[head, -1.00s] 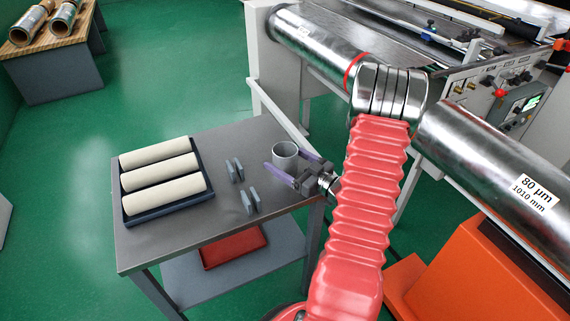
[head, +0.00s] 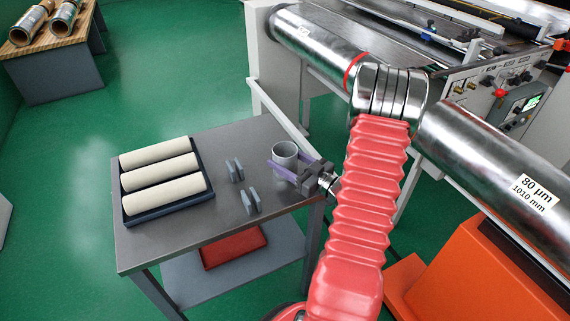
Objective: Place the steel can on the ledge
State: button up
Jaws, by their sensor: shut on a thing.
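The steel can (head: 285,150) is a grey, open-topped cylinder at the right side of the grey table, in the head view. My gripper (head: 286,166) comes from the right, with its purple fingers on either side of the can. It is shut on the can, which is upright. The near finger and the gripper body hide the can's lower part, so I cannot tell if its base touches the table. No ledge can be told for certain; a pale rail (head: 284,117) runs behind the table along the machine.
A dark tray (head: 127,209) with three cream rolls fills the table's left. Two pairs of small grey upright plates (head: 250,203) stand between tray and can. A red bin (head: 234,247) sits on the lower shelf. The machine's steel rollers (head: 480,160) are at right. The table's front is bare.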

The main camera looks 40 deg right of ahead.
jog(key=c, duration=0.3)
notch_tip(320, 180, up, 10)
dwell(0.8)
jog(key=shift+s, duration=0.1)
dwell(0.8)
